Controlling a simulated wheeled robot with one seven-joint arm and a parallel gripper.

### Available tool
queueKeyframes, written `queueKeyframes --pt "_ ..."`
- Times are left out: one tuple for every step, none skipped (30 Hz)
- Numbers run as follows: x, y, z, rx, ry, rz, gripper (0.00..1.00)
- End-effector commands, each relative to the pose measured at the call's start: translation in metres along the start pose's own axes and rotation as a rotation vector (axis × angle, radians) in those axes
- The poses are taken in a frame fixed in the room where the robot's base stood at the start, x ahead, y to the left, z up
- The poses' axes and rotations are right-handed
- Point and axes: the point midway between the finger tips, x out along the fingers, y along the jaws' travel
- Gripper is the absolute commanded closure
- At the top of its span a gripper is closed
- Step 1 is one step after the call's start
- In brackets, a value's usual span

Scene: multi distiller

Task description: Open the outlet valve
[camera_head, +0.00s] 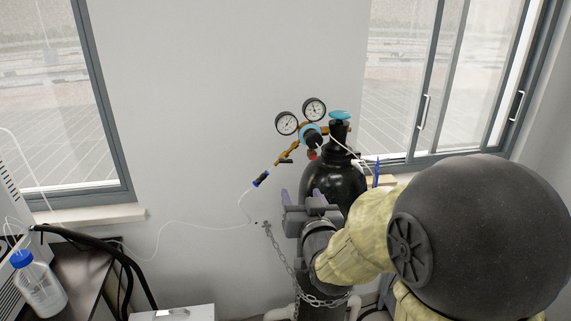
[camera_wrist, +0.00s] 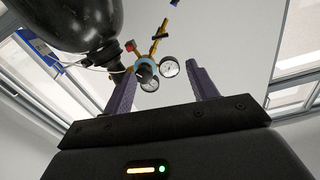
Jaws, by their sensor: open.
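A black gas cylinder (camera_head: 335,184) stands by the wall with a brass regulator on top. The regulator has two round gauges (camera_head: 287,123) and a blue-ringed black knob (camera_head: 312,139). A brass outlet branch runs down and left, with a small dark valve handle (camera_head: 285,161) on it. In the wrist view the branch (camera_wrist: 157,42) points upward, beyond the fingers. My gripper (camera_head: 301,195) is open and empty in front of the cylinder, below the outlet branch. Its purple fingers (camera_wrist: 160,78) stand wide apart in the wrist view, with the gauges seen between them, not touching.
A turquoise handwheel (camera_head: 340,115) tops the cylinder. A blue-black connector (camera_head: 261,179) joins the outlet to a thin white tube. A chain (camera_head: 278,253) hangs by the cylinder. A bottle with a blue cap (camera_head: 40,283) stands lower left. The wall left of the regulator is clear.

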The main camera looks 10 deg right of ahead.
Motion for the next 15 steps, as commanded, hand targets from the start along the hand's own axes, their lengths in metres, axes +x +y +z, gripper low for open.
queueKeyframes --pt "0.004 0.000 -0.001 0.000 0.000 0.000 0.42" --pt "0.006 0.000 -0.001 0.000 0.000 0.000 0.42" --pt "0.011 -0.001 -0.001 0.000 -0.001 -0.001 0.42" --pt "0.014 -0.001 -0.001 0.000 -0.002 -0.002 0.42" --pt "0.018 -0.002 -0.001 0.000 -0.001 -0.003 0.42" --pt "0.024 -0.002 -0.001 0.000 -0.002 -0.003 0.42" --pt "0.028 -0.002 -0.001 0.000 -0.002 -0.004 0.42" --pt "0.032 -0.003 -0.001 0.000 -0.002 -0.005 0.42" --pt "0.039 -0.003 -0.002 0.000 -0.002 -0.005 0.42" --pt "0.043 -0.003 -0.002 0.000 -0.002 -0.006 0.42" --pt "0.048 -0.004 -0.001 0.000 -0.002 -0.006 0.42" --pt "0.054 -0.004 -0.001 0.000 -0.002 -0.006 0.42" --pt "0.059 -0.004 -0.001 0.000 -0.002 -0.006 0.42" --pt "0.063 -0.004 -0.002 0.000 -0.002 -0.006 0.42" --pt "0.070 -0.004 -0.002 0.000 -0.002 -0.006 0.42"
